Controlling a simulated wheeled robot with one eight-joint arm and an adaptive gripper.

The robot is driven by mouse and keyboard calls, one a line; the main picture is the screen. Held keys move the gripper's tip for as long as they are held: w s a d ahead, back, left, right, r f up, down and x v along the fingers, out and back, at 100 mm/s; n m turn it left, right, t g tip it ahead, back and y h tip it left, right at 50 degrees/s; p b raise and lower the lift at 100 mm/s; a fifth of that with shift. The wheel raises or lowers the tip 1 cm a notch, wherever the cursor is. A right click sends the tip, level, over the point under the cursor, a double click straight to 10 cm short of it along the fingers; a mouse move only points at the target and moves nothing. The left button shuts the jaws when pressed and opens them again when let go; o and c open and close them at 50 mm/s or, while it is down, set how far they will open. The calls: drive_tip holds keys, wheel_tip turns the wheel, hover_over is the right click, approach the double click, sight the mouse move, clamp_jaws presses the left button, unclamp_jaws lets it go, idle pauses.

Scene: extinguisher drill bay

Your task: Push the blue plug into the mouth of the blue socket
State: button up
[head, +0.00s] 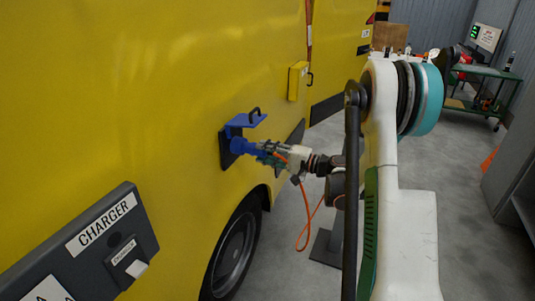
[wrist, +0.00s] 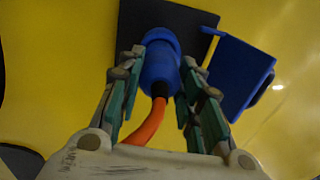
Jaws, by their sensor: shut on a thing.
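My gripper (head: 264,153) is shut on the blue plug (wrist: 160,72), with a finger on each side of it in the wrist view (wrist: 160,90). An orange cable (wrist: 150,122) leaves the plug's near end and hangs down in the head view. The plug's far end points at the blue socket (head: 236,131) on a dark plate (wrist: 190,22) on the yellow vehicle side. The socket's blue lid (wrist: 240,72) stands open. The plug's front is at or very near the socket; its mouth is hidden, and I cannot tell how deep the plug sits.
The yellow vehicle wall (head: 110,90) fills the left side. A grey charger box (head: 85,245) is in the near left. A yellow box (head: 297,80) hangs on the wall beyond the socket. A green cart (head: 480,85) stands far right. Grey floor (head: 455,195) lies open at right.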

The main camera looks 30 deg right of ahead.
drive_tip(key=shift+x, duration=1.3)
idle(0.4)
drive_tip(key=o, duration=1.2)
drive_tip(key=shift+o, duration=0.2)
drive_tip(key=shift+s, duration=0.1)
